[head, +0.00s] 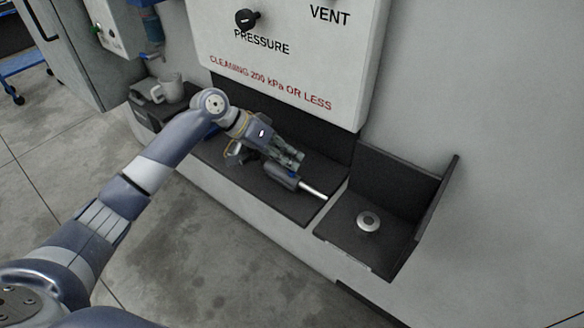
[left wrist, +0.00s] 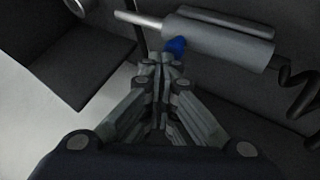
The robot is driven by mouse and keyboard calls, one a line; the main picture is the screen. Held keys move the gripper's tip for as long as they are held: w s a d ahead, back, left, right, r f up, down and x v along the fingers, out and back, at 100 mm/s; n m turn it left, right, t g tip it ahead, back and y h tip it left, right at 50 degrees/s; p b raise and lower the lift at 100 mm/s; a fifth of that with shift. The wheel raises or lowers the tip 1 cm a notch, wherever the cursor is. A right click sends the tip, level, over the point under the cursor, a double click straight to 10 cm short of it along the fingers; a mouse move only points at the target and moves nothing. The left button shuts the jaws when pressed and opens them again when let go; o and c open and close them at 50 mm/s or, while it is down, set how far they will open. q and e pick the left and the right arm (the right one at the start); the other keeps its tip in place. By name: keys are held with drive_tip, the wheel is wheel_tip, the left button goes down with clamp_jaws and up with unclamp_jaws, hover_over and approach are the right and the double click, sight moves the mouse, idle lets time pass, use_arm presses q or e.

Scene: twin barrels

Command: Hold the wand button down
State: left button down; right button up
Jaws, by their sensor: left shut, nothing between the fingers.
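The wand (head: 281,177) is a grey cylinder with a thin silver nozzle, lying on a dark shelf (head: 290,208). In the left wrist view the wand (left wrist: 222,40) lies across the top with its nozzle pointing left. Its blue button (left wrist: 176,46) sticks out on the near side. My left gripper (head: 297,161) is beside the wand and partly covers the view of it. In the left wrist view the shut, empty fingertips (left wrist: 161,60) are right at the button. I cannot tell whether they touch or press it. The button cannot be made out in the head view.
A white panel (head: 300,75) with a black pressure knob (head: 247,18) overhangs the shelf. A mug (head: 168,87) stands at the shelf's left end. A walled dark tray (head: 345,238) with a round silver piece (head: 368,221) is at right. A coiled hose (left wrist: 300,92) trails from the wand.

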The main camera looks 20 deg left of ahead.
use_arm(q)
drive_tip(key=shift+r+p, duration=0.55)
drive_tip(key=shift+r, duration=0.15)
wheel_tip(320, 180, up, 5)
drive_tip(key=p, duration=0.5)
